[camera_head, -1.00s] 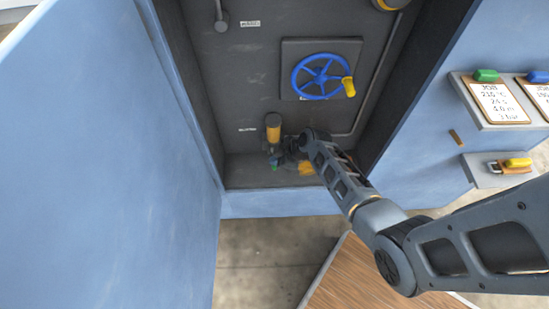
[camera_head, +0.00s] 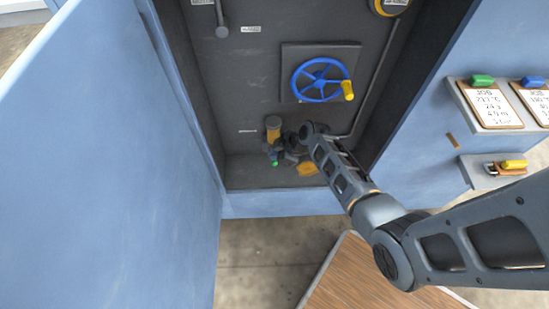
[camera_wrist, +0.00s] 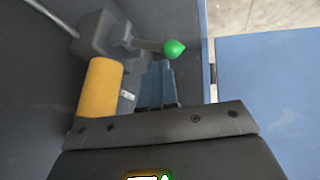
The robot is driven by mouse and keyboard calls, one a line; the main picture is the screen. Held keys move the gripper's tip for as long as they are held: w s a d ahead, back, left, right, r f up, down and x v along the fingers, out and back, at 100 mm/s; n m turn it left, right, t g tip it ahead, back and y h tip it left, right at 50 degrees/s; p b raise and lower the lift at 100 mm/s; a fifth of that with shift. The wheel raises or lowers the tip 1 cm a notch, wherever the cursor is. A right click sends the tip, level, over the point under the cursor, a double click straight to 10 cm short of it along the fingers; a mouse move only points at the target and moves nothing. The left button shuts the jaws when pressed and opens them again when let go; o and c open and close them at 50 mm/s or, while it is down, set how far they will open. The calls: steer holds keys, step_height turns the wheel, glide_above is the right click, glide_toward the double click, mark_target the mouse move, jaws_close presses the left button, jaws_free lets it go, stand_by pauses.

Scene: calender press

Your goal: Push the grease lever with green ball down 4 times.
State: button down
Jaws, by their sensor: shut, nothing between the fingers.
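The grease lever ends in a green ball (camera_head: 275,163), low inside the open cabinet. In the wrist view the ball (camera_wrist: 175,49) sits at the right end of a short grey lever arm (camera_wrist: 149,45) that joins a grey block (camera_wrist: 97,37). A yellow cylinder (camera_wrist: 100,87) stands beside the block and also shows in the head view (camera_head: 273,124). My gripper (camera_wrist: 160,67) is shut and empty. Its fingertips appear just below the ball and lever arm in the wrist picture; I cannot tell whether they touch. In the head view my wrist hides part of the lever.
A blue handwheel (camera_head: 320,80) with a yellow knob is on the cabinet's back wall above. A yellow-orange object (camera_head: 307,169) lies on the cabinet floor right of the gripper. The open blue door (camera_head: 100,160) stands left. Shelves with clipboards (camera_head: 492,106) are on the right.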

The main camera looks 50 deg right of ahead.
steer(key=shift+w+d+r, duration=0.15)
steer(key=shift+r, duration=0.45)
steer(key=r+p, duration=0.1)
steer(key=d+r+p, duration=0.1)
steer(key=r, duration=0.1)
steer(key=w+r+p, duration=0.1)
steer(key=shift+d+r, duration=0.2)
steer(key=shift+r, duration=0.15)
steer(key=shift+w, duration=0.1)
stand_by(2.4)
